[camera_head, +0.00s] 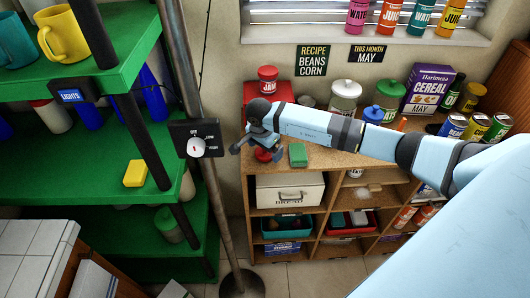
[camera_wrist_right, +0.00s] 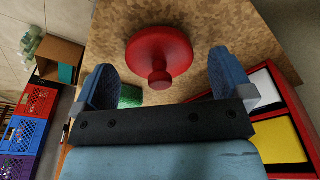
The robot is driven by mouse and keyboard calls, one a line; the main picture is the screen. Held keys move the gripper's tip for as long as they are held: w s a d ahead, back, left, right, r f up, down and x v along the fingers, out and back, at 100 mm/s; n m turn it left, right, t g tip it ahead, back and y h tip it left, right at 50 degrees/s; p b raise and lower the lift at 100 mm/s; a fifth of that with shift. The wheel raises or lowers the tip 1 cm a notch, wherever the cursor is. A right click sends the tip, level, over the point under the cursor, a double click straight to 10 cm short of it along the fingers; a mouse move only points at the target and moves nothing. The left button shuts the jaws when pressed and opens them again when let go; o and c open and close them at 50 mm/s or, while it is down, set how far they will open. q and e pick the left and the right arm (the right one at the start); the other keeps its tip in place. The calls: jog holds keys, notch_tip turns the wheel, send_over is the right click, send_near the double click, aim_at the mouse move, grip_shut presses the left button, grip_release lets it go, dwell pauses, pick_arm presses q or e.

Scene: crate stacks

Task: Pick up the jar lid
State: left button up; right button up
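The red jar lid (camera_wrist_right: 160,50), round with a small knob, lies on the speckled brown counter top. In the right wrist view it sits just beyond and between the fingertips of my right gripper (camera_wrist_right: 165,82). The gripper is open, with nothing between its fingers, and no contact with the lid shows. In the head view the lid (camera_head: 264,155) is partly hidden beneath my right gripper (camera_head: 260,150). My left gripper is in neither view.
A green sponge (camera_head: 298,155) lies close to the lid's right. Behind stand a JAM jar (camera_head: 267,80), a white jar (camera_head: 345,97), a blue-lidded jar (camera_head: 372,114) and a cereal box (camera_head: 428,92). A switch box on a pole (camera_head: 196,138) stands left of the gripper.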

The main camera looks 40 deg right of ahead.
jog(key=c, duration=0.9)
